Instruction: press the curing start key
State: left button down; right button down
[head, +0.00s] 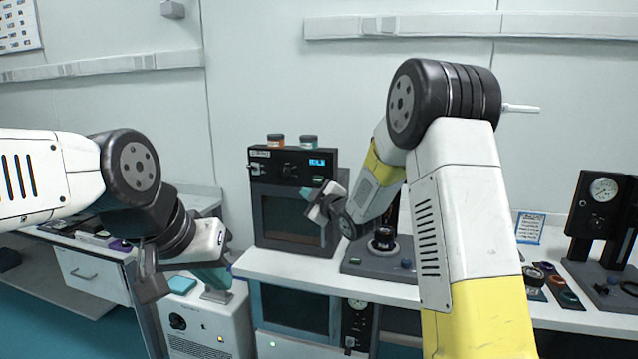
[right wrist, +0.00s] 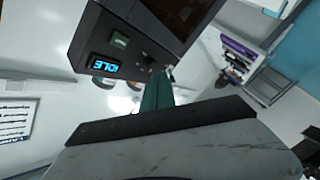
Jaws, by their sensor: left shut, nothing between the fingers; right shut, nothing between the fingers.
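The curing oven (head: 292,215) is a dark box on the white bench, with a lit blue display (head: 317,162) and a dark knob on its upper panel. The display reads IDLE, upside down, in the right wrist view (right wrist: 104,66). A green key (head: 318,179), likely the start key, sits below the display; it also shows in the right wrist view (right wrist: 120,40). My right gripper (head: 305,191) is shut and empty, in front of the panel just left of the key. Its teal fingers (right wrist: 158,88) appear apart from the key. My left gripper (head: 220,280) is shut and empty, low at the left.
Two jars (head: 308,141) stand on the oven. A grey device with a black knob (head: 383,240) stands right of it, partly behind my right arm. A gauge stand (head: 603,190) is at the far right. A white cabinet (head: 208,325) stands below my left gripper.

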aim_at(318, 180)
jog(key=shift+w, duration=0.1)
jog(key=w+d, duration=0.2)
jog(key=w, duration=0.6)
jog(key=shift+d, duration=0.35)
jog(key=shift+w, duration=0.2)
dwell(1.8)
jog(key=shift+w+d, duration=0.15)
jog(key=shift+w, duration=0.15)
jog(key=shift+w+d, duration=0.1)
jog(key=shift+w, duration=0.3)
dwell(0.6)
dwell(0.4)
jog(key=shift+s+a, duration=0.2)
jog(key=shift+s, duration=0.6)
jog(key=shift+s, duration=0.1)
